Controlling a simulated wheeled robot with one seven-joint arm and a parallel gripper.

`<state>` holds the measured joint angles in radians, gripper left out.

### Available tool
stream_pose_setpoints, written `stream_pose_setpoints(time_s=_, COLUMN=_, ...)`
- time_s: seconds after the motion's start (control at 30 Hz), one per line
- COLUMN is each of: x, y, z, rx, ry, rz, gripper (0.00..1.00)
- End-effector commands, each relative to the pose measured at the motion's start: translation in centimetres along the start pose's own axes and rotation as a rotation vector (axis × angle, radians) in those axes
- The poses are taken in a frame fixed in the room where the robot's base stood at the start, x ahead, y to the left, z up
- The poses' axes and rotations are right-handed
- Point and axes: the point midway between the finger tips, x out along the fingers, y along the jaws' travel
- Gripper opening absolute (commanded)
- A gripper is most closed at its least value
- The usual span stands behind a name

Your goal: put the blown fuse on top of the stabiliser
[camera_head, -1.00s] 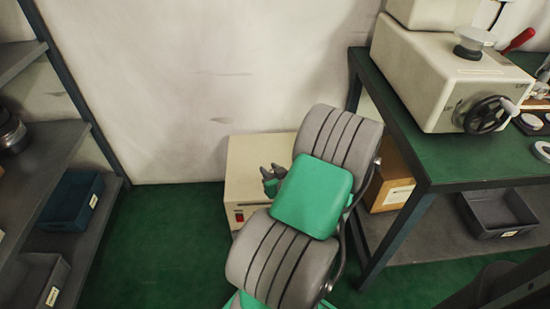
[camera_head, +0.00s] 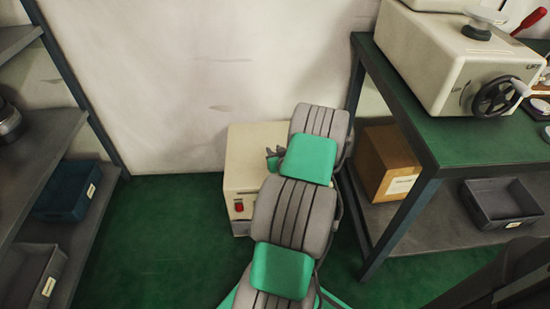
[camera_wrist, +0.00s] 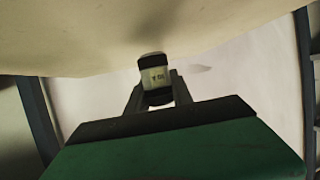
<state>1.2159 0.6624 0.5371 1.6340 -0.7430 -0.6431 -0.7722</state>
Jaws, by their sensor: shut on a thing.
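The stabiliser, a cream box (camera_head: 240,157) with a red switch on its front, stands on the floor against the wall in the head view. My arm hides its right part. My gripper (camera_head: 274,156) is over the box's top in the head view, mostly hidden behind my arm. In the wrist view my gripper (camera_wrist: 155,96) is shut on the blown fuse (camera_wrist: 153,74), a small pale piece with dark ends and faint lettering. A cream surface (camera_wrist: 80,35), apparently the stabiliser, lies close to the fuse. I cannot tell whether they touch.
A green-topped bench (camera_head: 440,135) stands at the right, with a cream machine (camera_head: 460,60) on it. A cardboard box (camera_head: 385,160) and a grey bin (camera_head: 502,205) are on its lower shelf. Shelving (camera_head: 60,140) with a blue bin (camera_head: 68,188) is at the left. Green floor lies between.

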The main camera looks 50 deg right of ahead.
Motion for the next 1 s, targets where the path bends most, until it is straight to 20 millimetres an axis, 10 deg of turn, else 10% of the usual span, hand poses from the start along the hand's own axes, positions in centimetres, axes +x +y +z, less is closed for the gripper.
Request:
stream_pose_setpoints(time_s=0.47, x=0.85, y=-0.02, z=2.59, rx=0.002, ry=-0.003, rz=0.0, gripper=0.0)
stream_pose_setpoints(time_s=0.5, x=0.81, y=-0.02, z=2.52, rx=0.003, ry=-0.003, rz=0.0, gripper=0.29)
stream_pose_setpoints(time_s=1.0, x=0.72, y=-0.03, z=2.31, rx=0.002, ry=-0.003, rz=0.0, gripper=0.49)
